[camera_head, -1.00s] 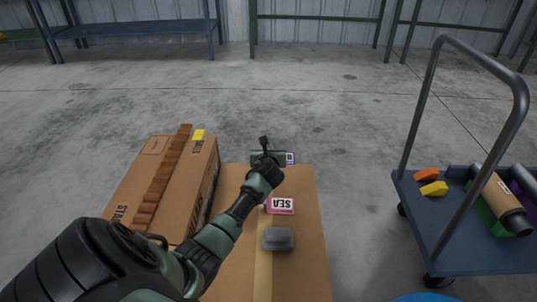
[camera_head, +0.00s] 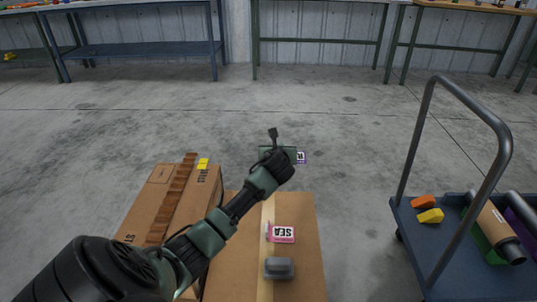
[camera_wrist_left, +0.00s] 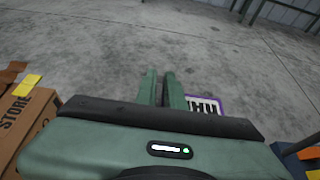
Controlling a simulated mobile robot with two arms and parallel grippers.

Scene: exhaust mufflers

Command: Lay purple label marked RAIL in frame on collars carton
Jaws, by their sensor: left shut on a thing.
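The purple-edged label (camera_head: 301,157) is in my left gripper (camera_head: 277,152), held in the air past the far edge of the middle carton in the head view. In the left wrist view the label (camera_wrist_left: 203,104) shows black marks on white at the right of the fingers (camera_wrist_left: 160,88); its word is not readable. The middle carton (camera_head: 304,215) carries a pink SEA label (camera_head: 281,233) and a grey block (camera_head: 279,268). The left carton (camera_head: 143,199) has a brown serrated strip (camera_head: 172,199) and a yellow label (camera_head: 203,163). I cannot tell which is the collars carton. My right gripper is out of view.
A blue trolley (camera_head: 436,270) with a tall grey handle (camera_head: 505,150) stands at the right. It carries orange and yellow blocks (camera_head: 430,216) and a brown-wrapped tube (camera_head: 500,233). Workbenches (camera_head: 145,48) stand along the back wall. The concrete floor between is clear.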

